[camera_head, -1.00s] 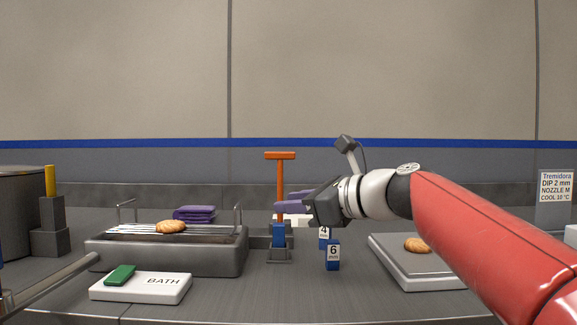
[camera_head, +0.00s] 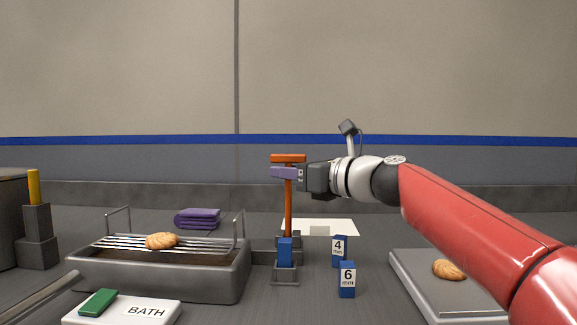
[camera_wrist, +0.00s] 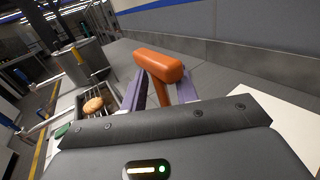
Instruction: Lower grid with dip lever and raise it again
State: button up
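The orange dip lever (camera_head: 288,205) stands upright with a crossbar on top, just right of the bath tank (camera_head: 170,283). In the wrist view the orange crossbar (camera_wrist: 158,64) is close ahead. My gripper (camera_head: 284,173) is at the stem, just under the crossbar. Its purple fingers (camera_wrist: 162,92) lie either side of the stem, with gaps showing, so it looks open around the lever. The wire grid (camera_head: 200,242) sits at the tank's top, bearing a golden biscuit (camera_head: 161,241). The liquid level is hard to see.
Blue blocks marked 4 mm (camera_head: 339,250) and 6 mm (camera_head: 347,280) stand right of the lever. A scale-like plate (camera_head: 425,285) bears another biscuit (camera_head: 448,269). A folded purple cloth (camera_head: 198,218) lies behind the tank; a BATH panel (camera_head: 150,311) with a green piece (camera_head: 98,302) is in front.

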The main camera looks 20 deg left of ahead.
jog(key=shift+a, duration=0.2)
grip_shut()
jog(key=shift+f, duration=0.1)
